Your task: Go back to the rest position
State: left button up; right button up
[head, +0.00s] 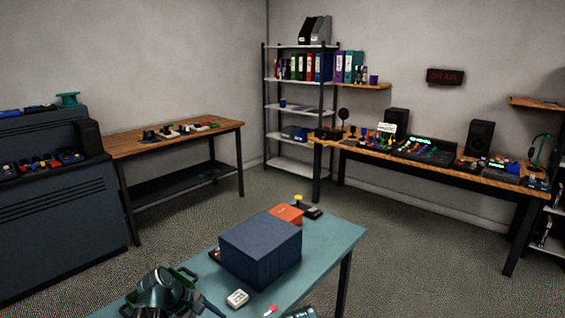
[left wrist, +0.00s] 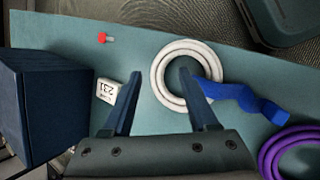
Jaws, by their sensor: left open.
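My left gripper (head: 206,305) is at the bottom of the head view, by the near part of the teal table (head: 335,233). In the left wrist view its two fingers (left wrist: 164,88) are apart and nothing is held between them. A coiled white cable (left wrist: 161,90) lies on the table beyond the fingers, and the right finger overlaps it in the picture. A blue strap-like piece (left wrist: 245,102) lies right of the coil, and a coiled purple cable (left wrist: 272,152) is at the lower right edge. My right gripper cannot be made out.
A large dark blue box (head: 260,252) stands on the table, with an orange box (head: 287,214) behind it. A white numbered tag (head: 237,298) and a small red-capped item (head: 270,310) lie nearby. A green tray (head: 186,272) is close to my left arm. Floor beyond the table is clear.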

pick_arm(q)
jog(key=s+d+r+m+g+y+p, duration=0.1)
jog(key=s+d+r+m+y+p, duration=0.2)
jog(key=s+d+m, duration=0.3)
jog(key=s+d+r+m+g+y+p, duration=0.1)
jog(key=s+d+r+m+y+p, duration=0.3)
jog(key=s+d+m, duration=0.3)
jog(key=s+m+p, duration=0.1)
jog(key=m, duration=0.2)
jog(key=shift+s+d+m+y+p, duration=0.15)
jog(key=shift+s+m+y+p, duration=0.15)
jog(key=shift+s+m+p, duration=0.1)
pick_arm(e)
notch_tip(320, 180, up, 10)
jog(key=shift+r, duration=0.15)
